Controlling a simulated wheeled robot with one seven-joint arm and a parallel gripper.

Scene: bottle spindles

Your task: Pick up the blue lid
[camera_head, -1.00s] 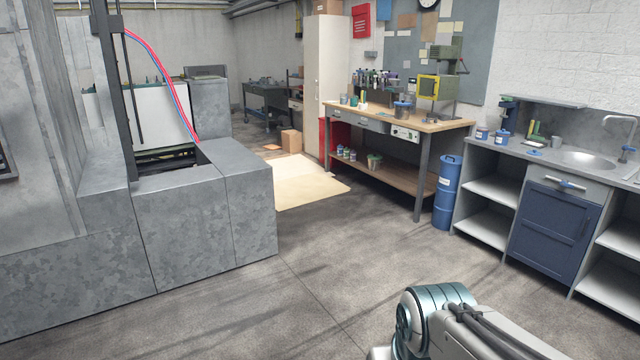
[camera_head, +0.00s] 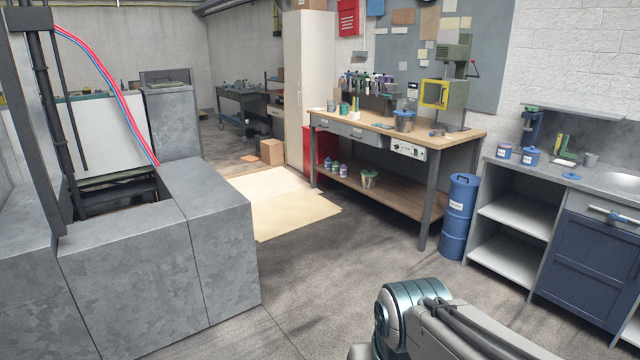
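On the wooden workbench (camera_head: 450,134) stands a grey bucket (camera_head: 404,123) with a blue top. Which of these blue pieces is the task's lid I cannot tell for certain. My arm shows at the bottom right, well short of both surfaces. My gripper is outside the picture.
A blue drum (camera_head: 458,218) stands between the workbench and the counter. A large grey metal block (camera_head: 150,270) fills the left. The floor (camera_head: 330,265) between is clear. A cardboard box (camera_head: 272,151) sits farther back.

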